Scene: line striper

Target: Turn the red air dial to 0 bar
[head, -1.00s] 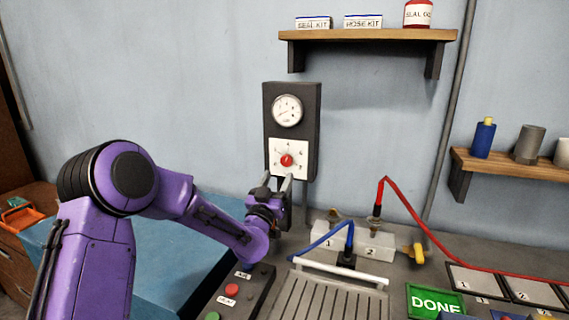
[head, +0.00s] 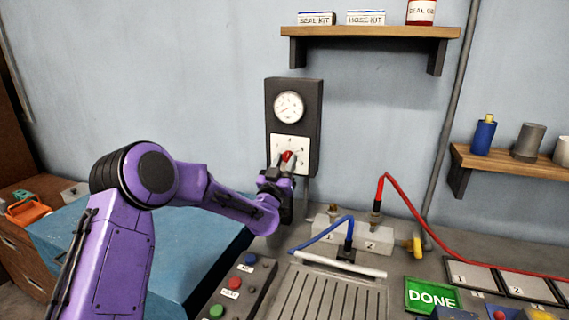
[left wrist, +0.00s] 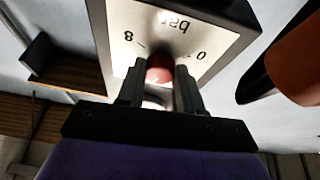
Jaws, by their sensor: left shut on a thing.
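The red air dial (head: 288,156) sits on a white scale plate (head: 303,146) on a dark panel on the wall. My left gripper (head: 286,163) is at the dial from below, with its fingers shut on it. In the left wrist view the dial (left wrist: 160,68) shows between the two fingers (left wrist: 160,90), with "bar", "8" and "0" on the plate (left wrist: 208,38) appearing upside down. The fingers hide part of the dial, and I cannot tell where its pointer stands. A round pressure gauge (head: 289,107) is above; its reading is too small to tell. My right gripper is not in view.
Below the panel is a grey valve block (head: 352,238) with blue (head: 325,232) and red (head: 430,236) hoses. A button box (head: 235,285) and a ribbed tray (head: 330,292) lie in front. A green DONE sign (head: 433,297) is at right. A shelf (head: 370,32) hangs above.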

